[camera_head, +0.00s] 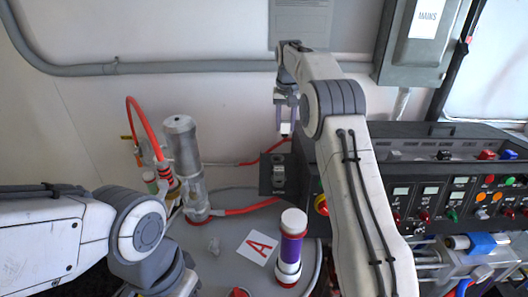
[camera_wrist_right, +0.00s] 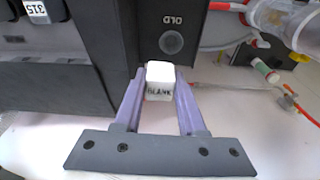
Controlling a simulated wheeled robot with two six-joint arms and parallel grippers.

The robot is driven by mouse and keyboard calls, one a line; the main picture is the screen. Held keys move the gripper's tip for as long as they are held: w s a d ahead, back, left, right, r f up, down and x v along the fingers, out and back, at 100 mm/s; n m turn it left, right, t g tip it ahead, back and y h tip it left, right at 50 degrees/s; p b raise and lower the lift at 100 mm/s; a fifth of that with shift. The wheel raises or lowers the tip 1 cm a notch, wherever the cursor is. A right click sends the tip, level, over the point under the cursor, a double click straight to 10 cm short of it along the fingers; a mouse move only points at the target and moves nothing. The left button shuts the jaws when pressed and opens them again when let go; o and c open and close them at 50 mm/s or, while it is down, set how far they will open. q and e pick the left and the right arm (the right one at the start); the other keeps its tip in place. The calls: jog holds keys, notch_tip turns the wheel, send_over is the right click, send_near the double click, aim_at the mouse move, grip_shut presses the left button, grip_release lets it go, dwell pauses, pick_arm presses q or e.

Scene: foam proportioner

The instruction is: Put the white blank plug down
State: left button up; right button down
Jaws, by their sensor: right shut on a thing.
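The white blank plug (camera_wrist_right: 160,80), a small white block marked "BLANK", sits between the purple fingers of my right gripper (camera_wrist_right: 160,98) in the right wrist view. The fingers touch it on both sides. In the head view my right gripper (camera_head: 285,118) points down near the back wall, with the white plug (camera_head: 286,128) at its tips. It is held in the air above a dark plate (camera_head: 278,175). In the right wrist view a dark panel marked "OLD" (camera_wrist_right: 172,42) with a round grey recess lies beyond the plug. My left arm enters at lower left; its fingers are out of frame.
A grey metal cylinder (camera_head: 183,155) with orange hoses stands at left. A control panel (camera_head: 450,190) fills the right.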

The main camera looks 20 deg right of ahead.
jog(key=f+p, duration=0.1)
jog(key=f, duration=0.2)
jog(key=a+f+p, duration=0.1)
jog(key=f, duration=0.2)
jog(key=w+a+f+p, duration=0.1)
jog(key=f, duration=0.3)
jog(key=shift+f, duration=0.1)
jog(key=c, duration=0.5)
grip_release()
jog(key=shift+d, duration=0.1)
